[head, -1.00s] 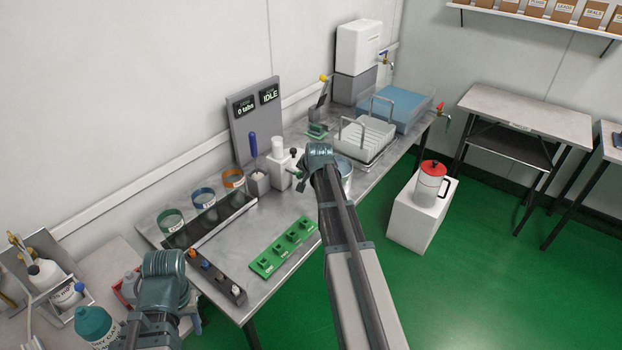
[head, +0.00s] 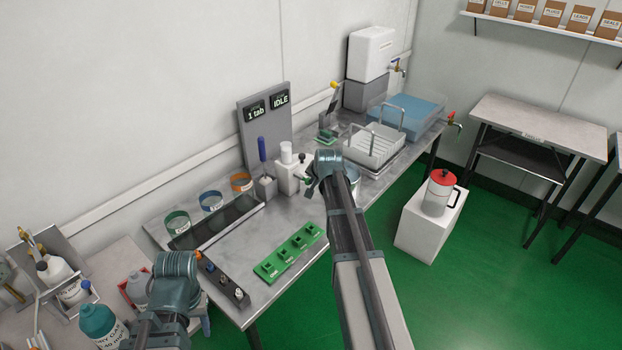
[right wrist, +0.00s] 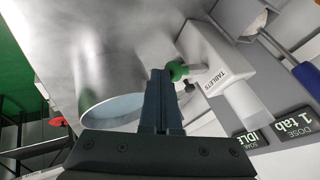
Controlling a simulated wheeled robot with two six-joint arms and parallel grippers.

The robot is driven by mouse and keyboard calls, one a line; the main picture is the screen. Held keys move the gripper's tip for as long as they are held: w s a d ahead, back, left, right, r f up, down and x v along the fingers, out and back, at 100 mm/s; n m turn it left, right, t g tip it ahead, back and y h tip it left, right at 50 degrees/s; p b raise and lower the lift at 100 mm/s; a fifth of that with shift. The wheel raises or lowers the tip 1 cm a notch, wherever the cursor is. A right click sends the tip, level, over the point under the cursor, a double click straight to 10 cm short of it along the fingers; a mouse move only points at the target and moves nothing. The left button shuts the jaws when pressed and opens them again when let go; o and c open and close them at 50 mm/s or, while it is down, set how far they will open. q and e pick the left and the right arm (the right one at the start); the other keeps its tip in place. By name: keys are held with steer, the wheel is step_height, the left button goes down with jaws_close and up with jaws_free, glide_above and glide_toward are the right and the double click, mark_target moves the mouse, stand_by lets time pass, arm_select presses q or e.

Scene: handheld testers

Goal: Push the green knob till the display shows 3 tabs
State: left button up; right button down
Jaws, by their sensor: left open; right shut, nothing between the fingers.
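The green knob (right wrist: 178,70) sticks out from the white tablet dispenser (right wrist: 215,70), which is marked TABLETS. The dispenser also stands near the wall panel in the head view (head: 288,174). The display (head: 256,111) on the grey panel reads "1 tab", also legible in the right wrist view (right wrist: 293,120). My right gripper (right wrist: 160,76) is shut and empty, its fingertips close beside the knob; whether they touch it I cannot tell. My left gripper (head: 201,312) is open, low over the front left of the bench, partly hidden by its own wrist.
A second display (head: 280,100) reads "IDLE". A blue-handled tool in a holder (head: 265,186) stands left of the dispenser. A metal cup (right wrist: 110,108) is near the right gripper. A dish rack (head: 372,150) stands behind to the right.

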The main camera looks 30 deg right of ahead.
steer(key=p+v, duration=0.8)
steer(key=v, duration=0.2)
steer(key=s+a+f+n+g+y, duration=0.15)
steer(key=s+a+n, duration=0.25)
steer(key=a, duration=0.6)
steer(key=s+a+f+n+g, duration=0.2)
steer(key=s+a+n, duration=0.15)
steer(key=a, duration=0.65)
steer(key=s+a+n+g+h, duration=0.1)
steer(key=s+a+n+g, duration=0.3)
steer(key=s+a, duration=0.9)
steer(key=s+f+n, duration=0.1)
steer(key=s+n, duration=0.2)
steer(key=s, duration=0.1)
steer(key=shift+n, duration=0.35)
steer(key=shift+w+a, duration=0.1)
